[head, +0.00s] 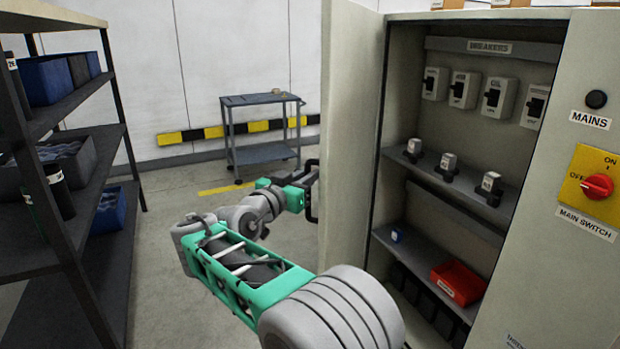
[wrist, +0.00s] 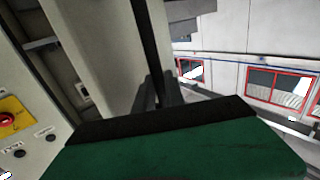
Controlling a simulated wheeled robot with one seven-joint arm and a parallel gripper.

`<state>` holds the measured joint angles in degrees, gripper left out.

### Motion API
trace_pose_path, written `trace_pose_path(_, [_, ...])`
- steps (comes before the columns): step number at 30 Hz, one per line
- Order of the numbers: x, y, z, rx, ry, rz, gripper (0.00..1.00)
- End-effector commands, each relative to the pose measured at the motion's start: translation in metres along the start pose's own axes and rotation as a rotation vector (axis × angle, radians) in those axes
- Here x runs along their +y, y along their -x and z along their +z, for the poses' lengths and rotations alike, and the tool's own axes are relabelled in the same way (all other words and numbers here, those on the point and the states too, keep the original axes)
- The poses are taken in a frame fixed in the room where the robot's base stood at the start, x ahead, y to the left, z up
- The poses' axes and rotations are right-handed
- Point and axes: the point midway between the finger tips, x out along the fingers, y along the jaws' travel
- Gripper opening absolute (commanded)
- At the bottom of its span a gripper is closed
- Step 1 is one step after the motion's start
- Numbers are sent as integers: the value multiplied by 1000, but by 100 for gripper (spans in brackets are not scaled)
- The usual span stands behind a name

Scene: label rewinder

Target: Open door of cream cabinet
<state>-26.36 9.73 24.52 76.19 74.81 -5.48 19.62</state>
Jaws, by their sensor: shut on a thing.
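The cream cabinet (head: 604,260) stands at the right in the head view. Its door (head: 350,130) is swung wide open on the left side of the opening, and the inside shows. My gripper (head: 311,190) is at the door's free left edge, on its outer side. It is shut on a dark upright bar, the door handle, which shows in the wrist view (wrist: 148,40) running up from between the fingers (wrist: 157,95). The door partly hides the fingertips in the head view. The red main switch (head: 598,187) is on the cabinet's right front panel.
Inside the cabinet are several breakers (head: 497,95) and a red bin (head: 457,283). A dark shelf rack (head: 95,160) with blue bins stands at the left. A grey trolley (head: 262,153) stands by the back wall. The floor between rack and door is clear.

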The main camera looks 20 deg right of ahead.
Motion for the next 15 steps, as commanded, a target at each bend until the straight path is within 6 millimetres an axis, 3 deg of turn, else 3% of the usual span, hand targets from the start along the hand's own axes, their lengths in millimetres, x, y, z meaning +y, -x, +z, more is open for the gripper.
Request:
trace_pose_path(9, [1,-2,-2,4,-3,2,0])
trace_pose_path(10, [1,-2,-3,4,-3,2,17])
trace_pose_path(15, [-1,0,-2,3,-3,-2,31])
